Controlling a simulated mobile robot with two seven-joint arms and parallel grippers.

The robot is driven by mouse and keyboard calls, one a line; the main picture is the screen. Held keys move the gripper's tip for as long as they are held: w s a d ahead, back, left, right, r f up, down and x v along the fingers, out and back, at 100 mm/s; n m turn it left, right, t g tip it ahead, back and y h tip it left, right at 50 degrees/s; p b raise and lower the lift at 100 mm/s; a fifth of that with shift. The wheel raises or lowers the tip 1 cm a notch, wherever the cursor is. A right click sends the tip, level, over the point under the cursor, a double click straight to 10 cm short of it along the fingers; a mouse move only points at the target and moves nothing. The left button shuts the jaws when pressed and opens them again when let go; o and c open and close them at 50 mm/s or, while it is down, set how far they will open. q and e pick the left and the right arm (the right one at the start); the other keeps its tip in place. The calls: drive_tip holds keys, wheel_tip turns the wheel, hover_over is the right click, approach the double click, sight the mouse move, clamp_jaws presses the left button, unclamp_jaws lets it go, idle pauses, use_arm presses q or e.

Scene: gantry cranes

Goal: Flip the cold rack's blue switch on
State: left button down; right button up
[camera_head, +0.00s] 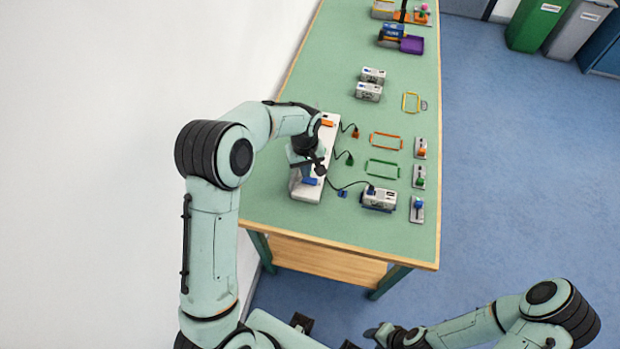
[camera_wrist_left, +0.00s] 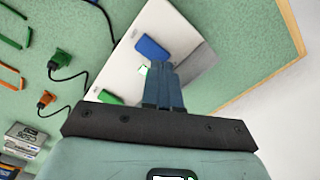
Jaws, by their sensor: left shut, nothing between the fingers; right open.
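The white rack (camera_head: 330,150) stands on the green table's left side. Its blue switch (camera_head: 310,181) is at the near end and an orange switch (camera_head: 328,123) at the far end. In the left wrist view the blue switch (camera_wrist_left: 152,48) and a green switch (camera_wrist_left: 110,97) show on the white rack (camera_wrist_left: 185,35). My left gripper (camera_head: 318,168) is shut and empty over the rack. In the left wrist view its fingertips (camera_wrist_left: 161,68) appear just beside the blue switch; contact cannot be told. My right gripper (camera_head: 376,332) is open, away from the table.
Orange, green and blue plugs (camera_head: 343,194) on black cables lie right of the rack. A grey module (camera_head: 379,199) stands near the front. Coloured frames (camera_head: 383,168) and small switch plates (camera_head: 417,209) lie further right. A white wall (camera_head: 90,120) borders the left.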

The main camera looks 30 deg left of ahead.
sight(305, 180)
use_arm(q)
drive_tip(key=shift+r+p, duration=0.8)
drive_tip(key=shift+r, duration=1.35)
use_arm(e)
drive_tip(key=shift+w+r, duration=0.9)
drive_tip(key=shift+r, duration=0.25)
use_arm(q)
drive_tip(key=shift+f, duration=0.1)
use_arm(e)
drive_tip(key=shift+s, duration=0.15)
